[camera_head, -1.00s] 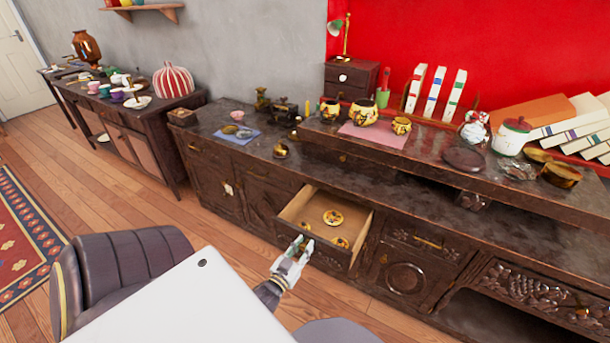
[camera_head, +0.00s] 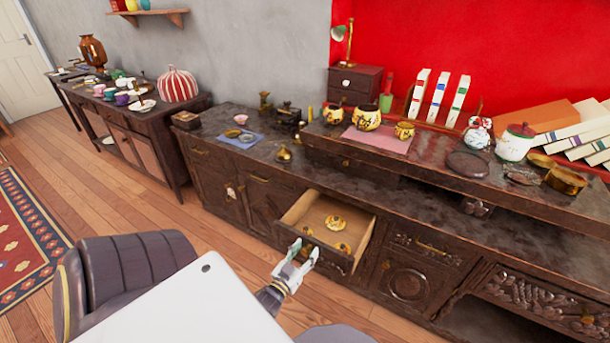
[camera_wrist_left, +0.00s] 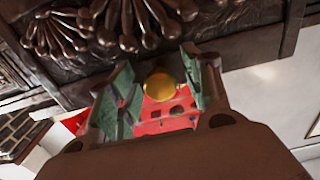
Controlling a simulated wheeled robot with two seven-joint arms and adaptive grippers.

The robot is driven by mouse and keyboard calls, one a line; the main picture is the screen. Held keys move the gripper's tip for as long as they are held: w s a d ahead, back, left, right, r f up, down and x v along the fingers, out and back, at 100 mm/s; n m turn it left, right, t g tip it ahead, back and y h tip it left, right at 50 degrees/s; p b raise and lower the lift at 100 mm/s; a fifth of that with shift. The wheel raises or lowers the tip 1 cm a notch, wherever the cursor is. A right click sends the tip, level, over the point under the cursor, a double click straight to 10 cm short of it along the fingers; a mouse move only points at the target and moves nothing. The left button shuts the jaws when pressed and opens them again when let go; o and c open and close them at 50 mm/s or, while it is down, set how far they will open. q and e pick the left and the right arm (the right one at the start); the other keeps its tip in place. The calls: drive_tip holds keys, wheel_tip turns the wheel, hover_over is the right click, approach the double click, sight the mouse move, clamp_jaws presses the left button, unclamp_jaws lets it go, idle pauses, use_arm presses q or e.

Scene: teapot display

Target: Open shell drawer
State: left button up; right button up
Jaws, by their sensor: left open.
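The shell drawer (camera_head: 290,217) stands pulled out from the dark carved cabinet (camera_head: 215,158), and its pale wooden inside shows. Several small gold patterned pieces (camera_head: 335,222) lie in it. My left gripper (camera_head: 304,252) is open at the drawer's front, low and in front of the face. In the left wrist view, a round gold knob (camera_wrist_left: 160,87) shows between the parted fingers (camera_wrist_left: 160,78), and the carved shell front (camera_wrist_left: 110,25) is above it. I cannot tell whether the fingers touch the knob. My right gripper is not in view.
Gold teaware (camera_head: 367,117) stands on a pink mat on the raised shelf, with books (camera_head: 437,98) behind. A dark padded chair (camera_head: 120,267) is at lower left. A side table (camera_head: 140,130) with cups is farther back. Wooden floor is free left of the cabinet.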

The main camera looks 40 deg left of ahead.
use_arm(q)
drive_tip(key=shift+s, duration=0.1)
drive_tip(key=v, duration=1.1)
drive_tip(key=shift+s, duration=0.35)
drive_tip(key=shift+w+d, duration=0.1)
idle(0.5)
